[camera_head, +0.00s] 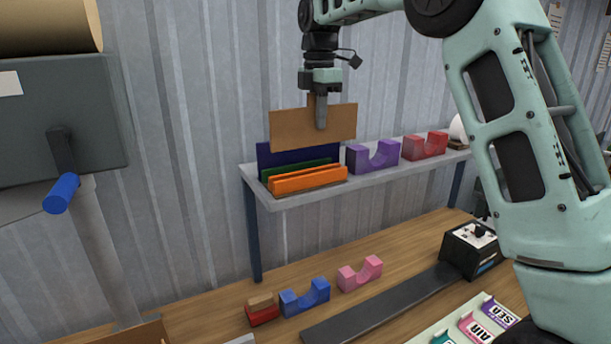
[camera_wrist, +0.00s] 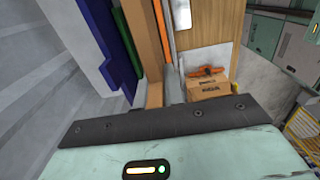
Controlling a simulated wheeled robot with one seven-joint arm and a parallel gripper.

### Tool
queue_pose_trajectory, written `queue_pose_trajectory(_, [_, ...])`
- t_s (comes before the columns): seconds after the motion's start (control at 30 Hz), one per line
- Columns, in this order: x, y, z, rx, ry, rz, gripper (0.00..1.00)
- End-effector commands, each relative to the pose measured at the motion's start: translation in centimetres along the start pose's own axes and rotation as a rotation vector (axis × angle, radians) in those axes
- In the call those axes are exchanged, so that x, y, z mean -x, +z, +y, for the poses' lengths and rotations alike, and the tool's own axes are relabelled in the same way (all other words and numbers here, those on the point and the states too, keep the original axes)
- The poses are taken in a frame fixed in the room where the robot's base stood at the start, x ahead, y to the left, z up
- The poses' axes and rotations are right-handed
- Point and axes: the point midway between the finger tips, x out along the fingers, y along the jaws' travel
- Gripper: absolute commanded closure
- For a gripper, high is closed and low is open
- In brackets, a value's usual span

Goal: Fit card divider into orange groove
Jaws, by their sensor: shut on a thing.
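The card divider (camera_head: 290,127) is a flat tan sheet, held upright above the coloured rack at the left end of the shelf. My gripper (camera_head: 320,118) is shut on its upper middle, one finger showing in front. The rack has an orange front part (camera_head: 307,179), a green part (camera_head: 290,170) behind it and a taller dark blue part (camera_head: 265,154) at the back. The card's lower edge hangs above the orange part, overlapping the blue in the picture. In the wrist view the card (camera_wrist: 146,50) shows edge-on, between green (camera_wrist: 127,25) and orange (camera_wrist: 162,22) strips. The orange groove's inside is hidden.
Purple (camera_head: 373,156) and red (camera_head: 425,145) cradles stand right of the rack on the grey shelf (camera_head: 300,200). Blue (camera_head: 305,297) and pink (camera_head: 360,273) cradles sit on the wooden bench below. A corrugated wall is behind.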

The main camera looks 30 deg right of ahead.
Motion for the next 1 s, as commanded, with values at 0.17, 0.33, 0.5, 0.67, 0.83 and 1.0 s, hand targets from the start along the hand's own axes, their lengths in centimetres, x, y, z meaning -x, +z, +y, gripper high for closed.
queue_pose_trajectory(0.17, [-1.9,0.0,-0.1,0.000,-0.005,0.001,1.00])
queue_pose_trajectory(0.33, [-4.8,-0.1,-0.1,0.000,-0.004,0.001,1.00])
queue_pose_trajectory(0.5, [-6.5,-0.1,-0.1,0.000,-0.002,0.001,1.00])
queue_pose_trajectory(0.67, [-8.7,0.0,-0.1,-0.001,-0.005,0.001,1.00])
queue_pose_trajectory(0.83, [-10.0,0.0,-0.1,-0.001,0.000,0.000,1.00])
queue_pose_trajectory(1.0, [-10.0,0.0,-0.1,-0.001,0.000,0.000,1.00])
